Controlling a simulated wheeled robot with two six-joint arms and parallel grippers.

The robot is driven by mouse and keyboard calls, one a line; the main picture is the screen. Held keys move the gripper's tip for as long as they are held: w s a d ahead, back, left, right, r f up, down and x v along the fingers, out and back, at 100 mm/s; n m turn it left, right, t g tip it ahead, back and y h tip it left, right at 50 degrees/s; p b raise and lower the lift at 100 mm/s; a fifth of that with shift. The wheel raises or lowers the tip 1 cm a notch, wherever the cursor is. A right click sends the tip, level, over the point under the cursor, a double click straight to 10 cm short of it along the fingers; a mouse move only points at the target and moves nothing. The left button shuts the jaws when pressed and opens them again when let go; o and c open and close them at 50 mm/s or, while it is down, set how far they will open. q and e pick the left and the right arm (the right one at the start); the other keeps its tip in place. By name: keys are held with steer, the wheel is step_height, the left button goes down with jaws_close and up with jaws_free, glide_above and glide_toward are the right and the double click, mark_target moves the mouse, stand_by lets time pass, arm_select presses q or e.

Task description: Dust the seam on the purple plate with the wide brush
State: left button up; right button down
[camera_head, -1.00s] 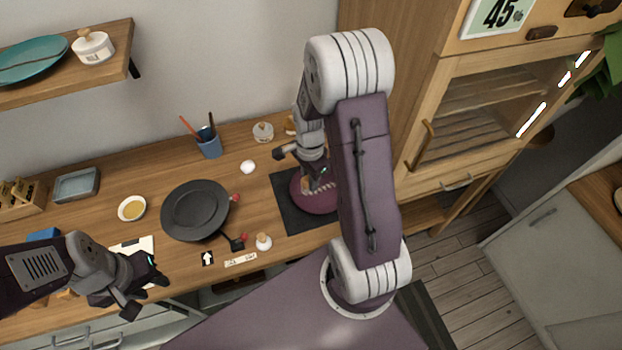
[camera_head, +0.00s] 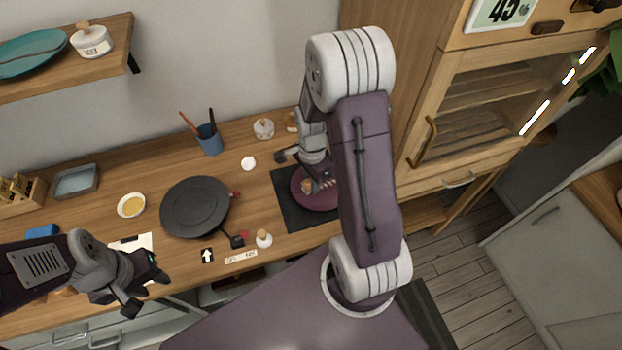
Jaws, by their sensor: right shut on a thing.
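The purple plate (camera_head: 312,200) lies on a dark mat (camera_head: 283,199) at the right part of the counter, and my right arm covers its right side. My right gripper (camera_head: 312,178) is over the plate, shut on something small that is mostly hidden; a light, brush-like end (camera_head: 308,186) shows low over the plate. I cannot tell whether it touches the plate, and the seam cannot be made out. My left gripper (camera_head: 146,284) hangs at the front left of the counter with its fingers apart and nothing visible between them.
A dark round turntable (camera_head: 195,207) stands left of the mat. A blue cup (camera_head: 209,139) with thin tools stands behind it. A yellow-filled bowl (camera_head: 131,205), a grey tray (camera_head: 76,182), a small white bottle (camera_head: 264,239) and a lidded jar (camera_head: 263,128) are also on the counter.

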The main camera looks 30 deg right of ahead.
mark_target(329, 186)
steer(key=shift+s, duration=0.2)
steer(key=shift+w, duration=0.4)
steer(key=shift+w+d, duration=0.15)
steer(key=shift+w, duration=0.1)
steer(key=shift+s+a, duration=0.25)
steer(key=shift+s, duration=0.5)
steer(key=shift+w+d+p, duration=0.15)
steer(key=shift+w+p, duration=0.3)
steer(key=shift+p, duration=0.05)
steer(key=shift+w+d, duration=0.1)
steer(key=shift+w, duration=0.2)
steer(key=shift+s, duration=0.3)
steer(key=shift+s+d, duration=0.45)
steer(key=shift+s, duration=0.15)
steer(key=shift+w+d+p, duration=0.4)
steer(key=shift+w+d, duration=0.15)
steer(key=shift+d, duration=0.25)
steer(key=shift+s+d, duration=0.5)
steer(key=shift+s, duration=0.35)
steer(key=shift+w+d+p, duration=0.35)
steer(key=shift+w+d, duration=0.15)
steer(key=shift+d, duration=0.3)
steer(key=shift+s+r, duration=0.1)
steer(key=shift+s+a, duration=0.2)
steer(key=shift+s, duration=0.3)
